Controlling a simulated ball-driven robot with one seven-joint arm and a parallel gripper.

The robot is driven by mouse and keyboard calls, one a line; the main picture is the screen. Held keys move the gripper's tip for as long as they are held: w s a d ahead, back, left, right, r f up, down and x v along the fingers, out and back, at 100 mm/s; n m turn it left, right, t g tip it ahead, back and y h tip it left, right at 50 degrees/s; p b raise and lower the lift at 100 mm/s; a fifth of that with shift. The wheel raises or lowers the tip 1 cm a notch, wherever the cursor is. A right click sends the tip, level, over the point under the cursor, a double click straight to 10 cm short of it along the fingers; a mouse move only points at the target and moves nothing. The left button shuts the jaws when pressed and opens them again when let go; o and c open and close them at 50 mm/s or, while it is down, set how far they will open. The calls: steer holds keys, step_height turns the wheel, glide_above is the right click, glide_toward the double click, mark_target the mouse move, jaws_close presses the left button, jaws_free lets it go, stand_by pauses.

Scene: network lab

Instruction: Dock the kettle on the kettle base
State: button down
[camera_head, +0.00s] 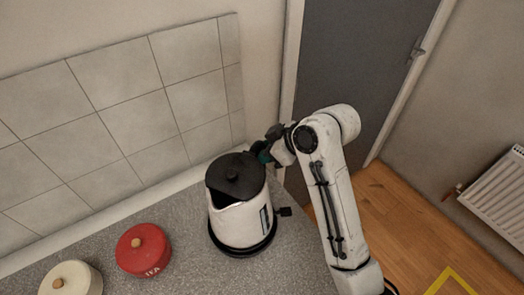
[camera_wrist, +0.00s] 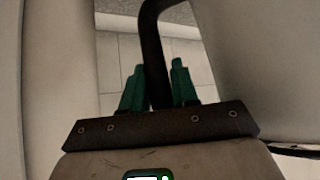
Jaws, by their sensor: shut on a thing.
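The white kettle (camera_head: 237,222) with a black lid stands upright at the right end of the grey counter. A black round kettle base (camera_head: 243,251) shows as a dark rim right under it. I cannot tell whether the kettle is fully seated or slightly above it. My gripper (camera_head: 265,152) is at the kettle's back right side, by its handle. In the wrist view the green fingers (camera_wrist: 158,88) are shut on the black handle (camera_wrist: 154,45), one on each side. The kettle's body hides most of the base.
A red lidded tin (camera_head: 143,262) and a cream lidded tin (camera_head: 71,278) stand left of the kettle on the counter (camera_head: 190,213). A tiled wall (camera_head: 135,115) runs behind. A small black piece (camera_head: 285,211) lies right of the base. A dark door (camera_head: 352,70) is beyond.

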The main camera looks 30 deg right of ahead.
steer(key=shift+f+b, duration=0.35)
steer(key=shift+f, duration=0.15)
stand_by(0.4)
steer(key=c, duration=1.2)
jaws_free()
steer(key=shift+o, duration=0.3)
steer(key=shift+f, duration=0.2)
steer(key=p+v, duration=0.2)
steer(key=v, duration=0.9)
